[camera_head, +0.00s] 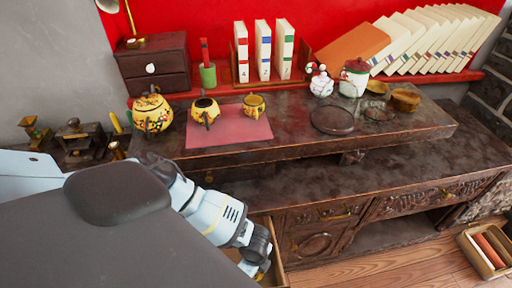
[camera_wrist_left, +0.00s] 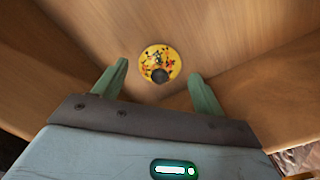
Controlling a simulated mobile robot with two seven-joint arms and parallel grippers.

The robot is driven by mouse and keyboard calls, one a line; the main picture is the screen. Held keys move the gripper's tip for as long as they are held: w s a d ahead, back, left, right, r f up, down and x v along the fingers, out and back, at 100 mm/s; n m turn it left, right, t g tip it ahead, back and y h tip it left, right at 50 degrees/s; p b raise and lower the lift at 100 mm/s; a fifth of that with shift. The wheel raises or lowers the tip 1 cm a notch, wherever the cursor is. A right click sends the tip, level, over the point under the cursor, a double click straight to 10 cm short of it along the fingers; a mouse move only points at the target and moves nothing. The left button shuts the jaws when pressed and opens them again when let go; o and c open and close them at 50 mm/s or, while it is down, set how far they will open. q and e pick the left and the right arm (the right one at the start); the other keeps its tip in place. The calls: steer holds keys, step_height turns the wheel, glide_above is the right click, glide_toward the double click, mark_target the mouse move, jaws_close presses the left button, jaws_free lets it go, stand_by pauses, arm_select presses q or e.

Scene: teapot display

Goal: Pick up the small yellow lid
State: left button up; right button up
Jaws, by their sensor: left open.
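The small yellow lid (camera_wrist_left: 155,58) is round, with a dark knob and a flower pattern. In the left wrist view it lies inside an open wooden drawer, ahead of and between my fingertips. My left gripper (camera_wrist_left: 159,70) is open and empty, its two green fingers apart on either side of the lid without touching it visibly. In the head view my left gripper (camera_head: 260,273) reaches down into the open drawer (camera_head: 279,262) at the desk's front; the lid is hidden there. My right gripper is not in view.
On the desk's raised shelf, a yellow teapot (camera_head: 152,115) stands left of two lidless yellow pots (camera_head: 204,108) on a pink mat (camera_head: 230,134). A box of books (camera_head: 487,252) sits on the floor at right.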

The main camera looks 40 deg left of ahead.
arm_select(q)
steer(key=shift+f, duration=0.65)
steer(key=shift+s, duration=0.1)
steer(key=c, duration=1.1)
steer(key=shift+c, duration=0.3)
